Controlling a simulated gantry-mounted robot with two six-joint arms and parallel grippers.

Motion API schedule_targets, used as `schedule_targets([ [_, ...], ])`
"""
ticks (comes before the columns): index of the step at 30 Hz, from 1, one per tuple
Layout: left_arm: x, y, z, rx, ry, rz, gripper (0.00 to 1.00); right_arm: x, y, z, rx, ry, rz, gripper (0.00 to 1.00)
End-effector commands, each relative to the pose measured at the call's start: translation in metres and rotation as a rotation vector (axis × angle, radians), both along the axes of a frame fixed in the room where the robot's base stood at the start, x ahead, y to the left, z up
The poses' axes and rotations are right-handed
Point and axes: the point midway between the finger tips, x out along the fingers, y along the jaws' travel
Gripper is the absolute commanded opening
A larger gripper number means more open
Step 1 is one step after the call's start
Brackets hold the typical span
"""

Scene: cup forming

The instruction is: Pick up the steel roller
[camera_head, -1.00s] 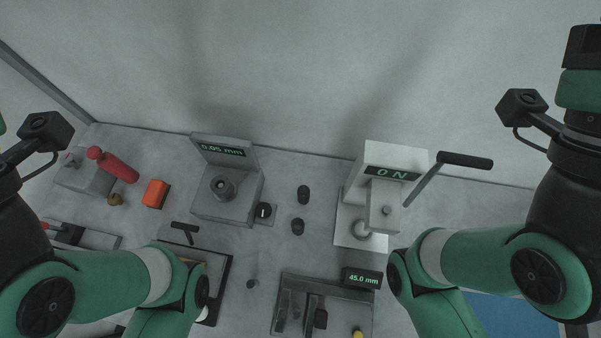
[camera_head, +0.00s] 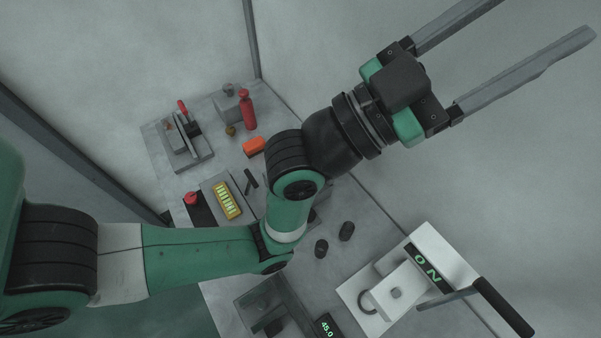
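My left arm comes in from the left and crosses the middle of the view. My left gripper (camera_head: 548,18) is at the upper right, with its two long grey fingers wide apart and nothing between them. It is held above and beyond the bench, near the back wall, away from the objects. No thing stands out clearly as the steel roller. A small grey metal piece (camera_head: 228,88) sits on a grey block at the back left; I cannot tell what it is. My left arm hides the middle of the bench. My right gripper is not in view.
A red bottle-like cylinder (camera_head: 247,110) and an orange block (camera_head: 254,145) stand at the back left. A yellow part (camera_head: 227,200) lies nearer. Two dark cylinders (camera_head: 347,231) are at centre. A white press with a lever (camera_head: 411,284) stands at the right.

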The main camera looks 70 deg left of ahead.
Motion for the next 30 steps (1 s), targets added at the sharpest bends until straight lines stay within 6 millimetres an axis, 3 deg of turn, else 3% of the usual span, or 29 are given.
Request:
schedule_targets([
  [5,0.032,0.036,-0.072,0.039,0.195,0.066,0.67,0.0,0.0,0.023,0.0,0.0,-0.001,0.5],
  [8,0.04,0.068,-0.128,0.038,0.336,0.115,0.67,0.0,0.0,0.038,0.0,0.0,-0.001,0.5],
  [10,0.036,0.097,-0.177,0.018,0.458,0.157,0.67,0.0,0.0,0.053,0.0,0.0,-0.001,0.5],
  [14,-0.011,0.157,-0.286,-0.098,0.736,0.255,0.67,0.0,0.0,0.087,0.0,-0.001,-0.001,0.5],
  [15,-0.035,0.17,-0.318,-0.156,0.816,0.284,0.67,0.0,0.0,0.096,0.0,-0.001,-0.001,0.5],
  [18,-0.098,0.187,-0.378,-0.304,0.983,0.356,0.67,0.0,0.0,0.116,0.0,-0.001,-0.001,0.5],
  [21,-0.148,0.191,-0.411,-0.408,1.084,0.421,0.67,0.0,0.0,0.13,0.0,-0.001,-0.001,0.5],
  [24,-0.174,0.195,-0.421,-0.466,1.12,0.467,0.67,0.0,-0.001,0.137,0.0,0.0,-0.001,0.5],
  [30,-0.169,0.201,-0.426,-0.469,1.113,0.477,0.67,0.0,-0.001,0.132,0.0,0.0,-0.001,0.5],
])
